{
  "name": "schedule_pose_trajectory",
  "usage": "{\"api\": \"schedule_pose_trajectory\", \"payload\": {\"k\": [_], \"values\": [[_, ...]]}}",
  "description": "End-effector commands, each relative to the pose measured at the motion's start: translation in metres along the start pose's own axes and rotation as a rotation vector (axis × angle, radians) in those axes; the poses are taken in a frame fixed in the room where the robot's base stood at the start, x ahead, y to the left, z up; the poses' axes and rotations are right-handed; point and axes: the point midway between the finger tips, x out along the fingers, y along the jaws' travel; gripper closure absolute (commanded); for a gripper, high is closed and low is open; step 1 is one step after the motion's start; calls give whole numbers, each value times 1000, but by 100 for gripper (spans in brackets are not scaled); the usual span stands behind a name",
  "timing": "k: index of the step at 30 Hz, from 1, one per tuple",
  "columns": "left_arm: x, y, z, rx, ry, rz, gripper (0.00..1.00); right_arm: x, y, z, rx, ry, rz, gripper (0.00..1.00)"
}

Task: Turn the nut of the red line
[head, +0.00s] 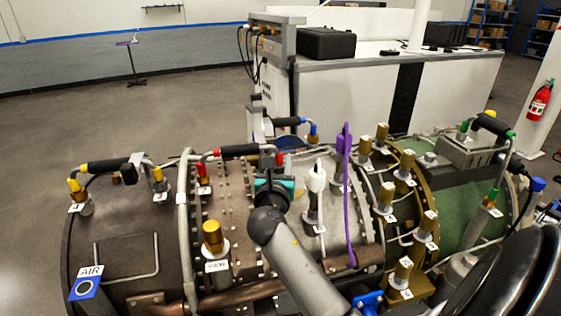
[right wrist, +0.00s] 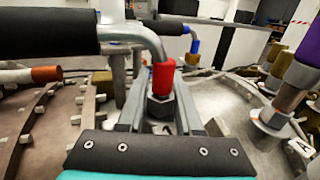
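The red line (head: 240,151) is a tube with a black foam sleeve and red ends on the turbine casing. In the right wrist view its black sleeve (right wrist: 40,32) comes in from the left, and the tube bends down into a red end piece (right wrist: 163,78). The nut (right wrist: 160,104) is a metal hex fitting just below that red end. My right gripper (right wrist: 160,112) has one grey finger on each side of the nut. I cannot tell whether the fingers press on it. In the head view my right gripper (head: 275,183) is at the line's right end. My left gripper is out of view.
A yellow-ended line (head: 105,166) lies to the left, a blue-ended one (head: 288,122) behind, and a green-ended one (head: 492,125) at the right. A purple line (head: 348,200) and several brass fittings (head: 387,195) stand just right of my right gripper.

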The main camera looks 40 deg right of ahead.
Motion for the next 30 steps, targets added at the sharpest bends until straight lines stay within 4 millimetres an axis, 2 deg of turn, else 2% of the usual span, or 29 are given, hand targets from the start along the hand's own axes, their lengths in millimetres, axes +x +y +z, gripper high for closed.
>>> {"api": "schedule_pose_trajectory", "payload": {"k": [1, 6, 9, 17, 30], "values": [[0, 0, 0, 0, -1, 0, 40, 0, 0, 0, 0, 0, 0, 73], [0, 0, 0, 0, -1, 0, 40, 0, 0, 0, 0, 1, 0, 92], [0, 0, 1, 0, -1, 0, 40, 0, 0, 0, 0, 1, 0, 100], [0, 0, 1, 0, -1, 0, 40, 0, 0, 0, 0, 1, -1, 100], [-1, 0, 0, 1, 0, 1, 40, -1, -4, -1, 0, 2, -141, 100]]}}
